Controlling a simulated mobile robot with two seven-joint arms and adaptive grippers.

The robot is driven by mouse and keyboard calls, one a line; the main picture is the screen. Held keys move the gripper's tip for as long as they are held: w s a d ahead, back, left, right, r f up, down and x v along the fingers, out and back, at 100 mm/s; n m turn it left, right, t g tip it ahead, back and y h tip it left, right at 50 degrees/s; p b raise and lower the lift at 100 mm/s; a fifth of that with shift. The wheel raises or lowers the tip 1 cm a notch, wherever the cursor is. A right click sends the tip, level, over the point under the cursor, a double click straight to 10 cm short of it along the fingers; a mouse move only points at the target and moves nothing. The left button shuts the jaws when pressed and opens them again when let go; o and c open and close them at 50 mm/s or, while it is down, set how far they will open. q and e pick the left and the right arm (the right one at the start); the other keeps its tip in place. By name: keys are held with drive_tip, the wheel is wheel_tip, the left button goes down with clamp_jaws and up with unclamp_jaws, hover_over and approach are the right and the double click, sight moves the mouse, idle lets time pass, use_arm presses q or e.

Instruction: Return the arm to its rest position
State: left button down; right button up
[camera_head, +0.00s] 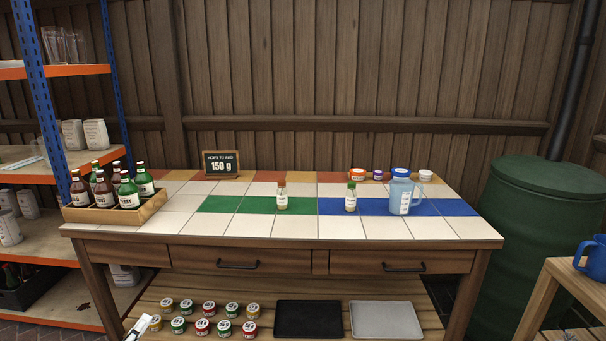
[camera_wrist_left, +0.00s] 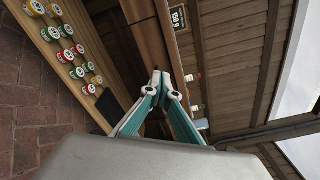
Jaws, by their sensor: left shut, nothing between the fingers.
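My left gripper (camera_head: 141,326) shows only in part at the bottom left edge of the head view, low in front of the table's lower shelf. In the left wrist view my left gripper (camera_wrist_left: 158,74) has its teal fingers meeting at the tips, with nothing between them. It is apart from the table and everything on it. My right gripper is in neither view.
The tiled table (camera_head: 245,227) holds a wooden crate (camera_head: 118,214) of bottles, a sign (camera_head: 221,164), two small bottles and a blue pitcher (camera_head: 401,196). Several cans, a black tray (camera_head: 308,319) and a grey tray (camera_head: 385,320) lie on the lower shelf. A green barrel (camera_head: 540,240) stands right.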

use_arm(q)
drive_tip(key=s+d+f+n+g+h, duration=0.1)
drive_tip(key=s+d+f+n+g, duration=0.15)
drive_tip(key=s+f, duration=0.45)
drive_tip(key=s+d+f+n+g, duration=0.2)
drive_tip(key=s+f+n, duration=0.2)
drive_tip(key=s, duration=0.6)
drive_tip(key=s+d+f+n+g+h, duration=0.15)
drive_tip(key=s+d+n, duration=0.25)
drive_tip(key=s, duration=0.6)
drive_tip(key=s+d+f+n+g, duration=0.25)
drive_tip(key=s+d+n, duration=0.2)
drive_tip(key=s, duration=0.55)
drive_tip(key=w+d+r+n+t+y+p, duration=0.1)
drive_tip(key=d+r+n+p, duration=0.3)
drive_tip(key=p, duration=0.9)
drive_tip(key=shift+d+r+n+p, duration=0.3)
drive_tip(key=shift+r+n, duration=0.3)
drive_tip(key=shift+r, duration=0.6)
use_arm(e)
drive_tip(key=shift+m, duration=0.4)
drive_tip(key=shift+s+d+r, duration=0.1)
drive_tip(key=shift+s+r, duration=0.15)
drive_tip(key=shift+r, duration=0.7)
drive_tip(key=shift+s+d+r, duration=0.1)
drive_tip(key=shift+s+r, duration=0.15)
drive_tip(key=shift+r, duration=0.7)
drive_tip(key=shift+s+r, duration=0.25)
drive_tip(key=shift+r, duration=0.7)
